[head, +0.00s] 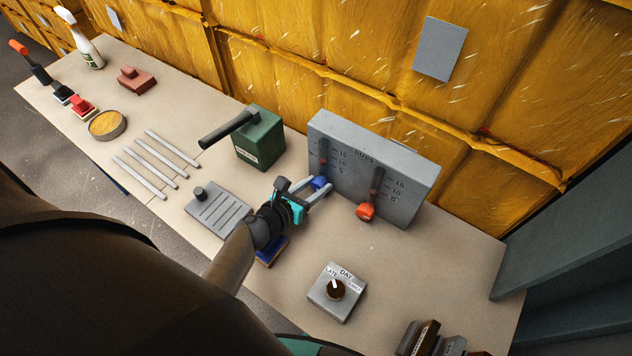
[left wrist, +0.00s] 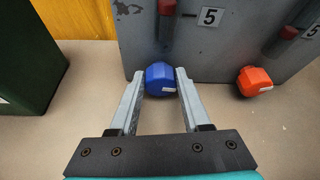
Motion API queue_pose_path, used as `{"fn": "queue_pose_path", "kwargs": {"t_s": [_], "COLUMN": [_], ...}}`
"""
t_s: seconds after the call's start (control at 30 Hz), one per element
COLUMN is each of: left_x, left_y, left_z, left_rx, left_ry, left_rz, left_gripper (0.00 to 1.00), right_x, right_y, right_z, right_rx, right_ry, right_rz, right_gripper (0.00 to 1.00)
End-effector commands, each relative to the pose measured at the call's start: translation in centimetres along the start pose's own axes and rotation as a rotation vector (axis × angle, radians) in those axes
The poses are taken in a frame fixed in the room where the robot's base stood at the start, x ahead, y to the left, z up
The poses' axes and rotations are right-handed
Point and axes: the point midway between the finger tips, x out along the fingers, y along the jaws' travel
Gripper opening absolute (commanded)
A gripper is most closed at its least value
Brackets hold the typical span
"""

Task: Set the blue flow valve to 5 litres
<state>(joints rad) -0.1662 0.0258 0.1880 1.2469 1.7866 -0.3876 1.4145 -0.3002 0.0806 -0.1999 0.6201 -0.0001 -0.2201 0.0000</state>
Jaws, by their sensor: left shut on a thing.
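The grey panel (head: 400,165) marked "litres" stands on the bench with two vertical scales, each numbered 15, 10 and 5. The blue valve knob (head: 320,183) is low on its left side, under the left scale, and shows in the left wrist view (left wrist: 160,78). A red marker (left wrist: 167,7) sits in the left slot, a little above the label 5 (left wrist: 209,16). The orange knob (head: 366,211) is under the right scale. My left gripper (head: 321,190) is shut on the blue knob, one finger on each side.
A green box with a black handle (head: 259,142) stands left of the panel. A grey slotted plate (head: 217,210) and a dial box (head: 337,293) lie nearer. Several metal bars (head: 156,163) lie further left. The bench right of the panel is clear.

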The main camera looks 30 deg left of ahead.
Motion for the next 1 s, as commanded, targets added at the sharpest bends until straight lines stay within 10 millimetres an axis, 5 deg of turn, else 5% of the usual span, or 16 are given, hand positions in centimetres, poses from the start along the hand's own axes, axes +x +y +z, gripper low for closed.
{"fn": "queue_pose_path", "kwargs": {"t_s": [0.4,1.0], "left_x": [0.03,0.02], "left_y": [0.25,0.3], "left_z": [-0.01,-0.07], "left_rx": [-0.217,-0.263], "left_ry": [0.0,0.0], "left_rz": [-0.091,-0.109], "left_gripper": [0.0,0.0], "right_x": [-0.45,-0.49], "right_y": [0.01,0.0], "right_z": [-0.06,-0.08], "right_rx": [0.0,0.0], "right_ry": [0.0,0.001], "right_rz": [0.0,0.0], "right_gripper": [1.0,1.0]}}
